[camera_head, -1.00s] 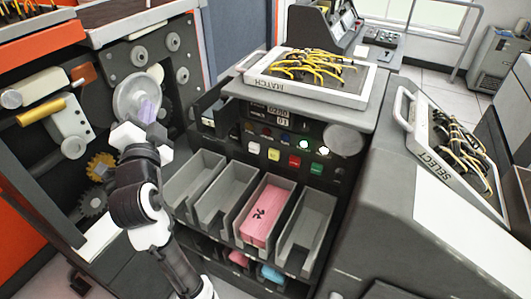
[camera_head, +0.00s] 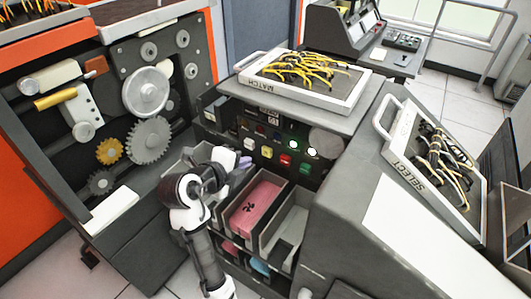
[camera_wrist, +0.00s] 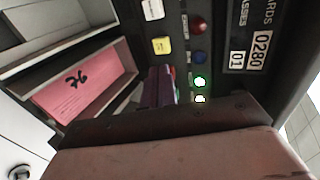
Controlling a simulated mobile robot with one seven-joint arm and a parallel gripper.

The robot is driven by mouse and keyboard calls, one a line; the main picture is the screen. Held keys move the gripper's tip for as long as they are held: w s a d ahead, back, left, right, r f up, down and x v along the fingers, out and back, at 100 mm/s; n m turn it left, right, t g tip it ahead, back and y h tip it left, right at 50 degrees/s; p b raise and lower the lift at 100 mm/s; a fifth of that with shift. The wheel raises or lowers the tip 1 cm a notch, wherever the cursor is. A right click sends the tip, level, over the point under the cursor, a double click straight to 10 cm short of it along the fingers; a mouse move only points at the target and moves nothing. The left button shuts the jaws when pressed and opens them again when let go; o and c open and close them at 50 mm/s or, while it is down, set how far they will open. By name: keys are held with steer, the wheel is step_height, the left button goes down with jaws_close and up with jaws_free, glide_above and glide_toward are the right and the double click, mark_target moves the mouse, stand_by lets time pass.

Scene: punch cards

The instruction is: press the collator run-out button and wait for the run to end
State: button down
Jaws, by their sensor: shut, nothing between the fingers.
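The collator's dark control panel has a row of square buttons: white (camera_head: 250,144), yellow (camera_head: 266,152), red (camera_head: 285,159) and green (camera_head: 304,168). I cannot read which is labelled run-out. Above them a green lamp (camera_head: 293,143) and a white lamp (camera_head: 311,152) are lit. My gripper (camera_head: 245,163) is shut and empty, over the card pockets just below the white and yellow buttons in the head view. In the wrist view, the purple fingers (camera_wrist: 159,87) lie close to the yellow button (camera_wrist: 162,45) and hide much of the lower button row; contact cannot be told.
Grey pockets stand below the panel; one holds pink cards (camera_head: 257,203). A MATCH plugboard (camera_head: 340,98) lies on top, and a SELECT plugboard (camera_head: 398,165) on the sloped right side. The counter (camera_wrist: 260,40) reads 0280. Gears (camera_head: 150,140) are at the left.

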mark_target(266, 153)
steer(key=b+x, duration=0.2)
steer(key=x, duration=0.5)
steer(key=shift+f, duration=0.15)
steer(key=shift+w+d+f+b, duration=0.15)
steer(key=shift+w+d+b, duration=0.15)
steer(key=shift+w+d, duration=0.15)
